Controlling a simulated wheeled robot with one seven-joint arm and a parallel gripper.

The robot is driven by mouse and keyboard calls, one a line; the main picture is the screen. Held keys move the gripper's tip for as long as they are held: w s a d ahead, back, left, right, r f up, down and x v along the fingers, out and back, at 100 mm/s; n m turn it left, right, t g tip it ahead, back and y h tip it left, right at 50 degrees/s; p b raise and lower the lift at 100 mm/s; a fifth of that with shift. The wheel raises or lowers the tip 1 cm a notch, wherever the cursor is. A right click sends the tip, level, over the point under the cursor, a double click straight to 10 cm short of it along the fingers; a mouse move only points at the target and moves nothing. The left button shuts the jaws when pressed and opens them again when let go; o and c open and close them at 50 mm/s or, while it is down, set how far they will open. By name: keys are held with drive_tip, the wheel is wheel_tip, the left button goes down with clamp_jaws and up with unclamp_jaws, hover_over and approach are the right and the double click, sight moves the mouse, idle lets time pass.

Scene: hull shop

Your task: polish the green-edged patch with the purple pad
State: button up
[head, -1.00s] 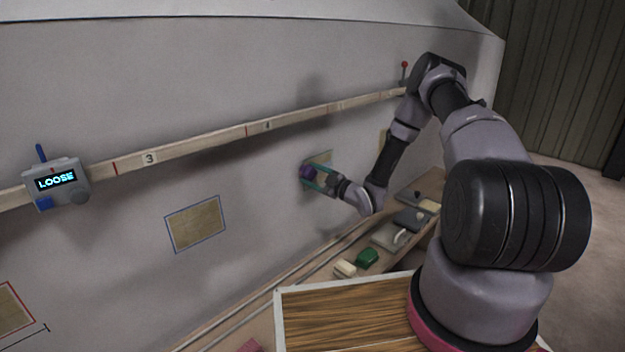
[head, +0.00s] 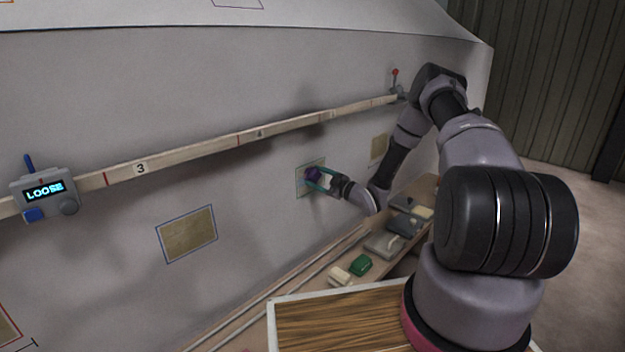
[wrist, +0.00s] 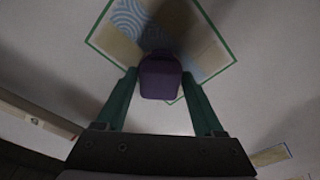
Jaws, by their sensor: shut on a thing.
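The green-edged patch (head: 301,184) is on the grey hull wall below the wooden rail. In the wrist view the patch (wrist: 115,44) shows dull tan areas and paler bluish areas with swirl marks at the upper left and right. My gripper (head: 319,178) has teal fingers and is shut on the purple pad (head: 313,174). In the wrist view the pad (wrist: 160,77) sits between the fingers, in front of the patch near its lower corner. The pad hides part of the patch. I cannot tell whether it presses on the surface.
A blue-edged patch (head: 187,234) is on the wall to the left, and another tan patch (head: 378,148) to the right. A box reading "LOOSE" (head: 44,194) is on the wooden rail (head: 200,150). A shelf below holds a green block (head: 361,265), a cream block (head: 339,276) and grey tools.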

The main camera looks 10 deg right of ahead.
sight(296, 183)
drive_tip(key=shift+w+d, duration=2.6)
drive_tip(key=shift+d, duration=0.95)
drive_tip(key=shift+s+a, duration=1.45)
drive_tip(key=shift+a, duration=0.55)
drive_tip(key=shift+s+a, duration=1.5)
drive_tip(key=shift+a, duration=0.5)
drive_tip(key=shift+s+a, duration=1.45)
drive_tip(key=shift+a, duration=0.55)
drive_tip(key=shift+f, duration=1.05)
drive_tip(key=shift+w+d+f, duration=0.35)
drive_tip(key=shift+w+d, duration=1.1)
drive_tip(key=shift+d, duration=0.55)
drive_tip(key=shift+w+d+f, duration=0.3)
drive_tip(key=shift+w+d, duration=1.15)
drive_tip(key=shift+d, duration=0.6)
drive_tip(key=shift+w+d+f, duration=0.35)
drive_tip(key=shift+w+d, duration=1.1)
drive_tip(key=shift+d, duration=0.55)
drive_tip(key=shift+s+a, duration=0.65)
drive_tip(key=shift+a, duration=0.25)
drive_tip(key=shift+s+a, duration=0.65)
drive_tip(key=shift+a, duration=0.2)
drive_tip(key=shift+s+a, duration=0.65)
drive_tip(key=shift+a, duration=0.25)
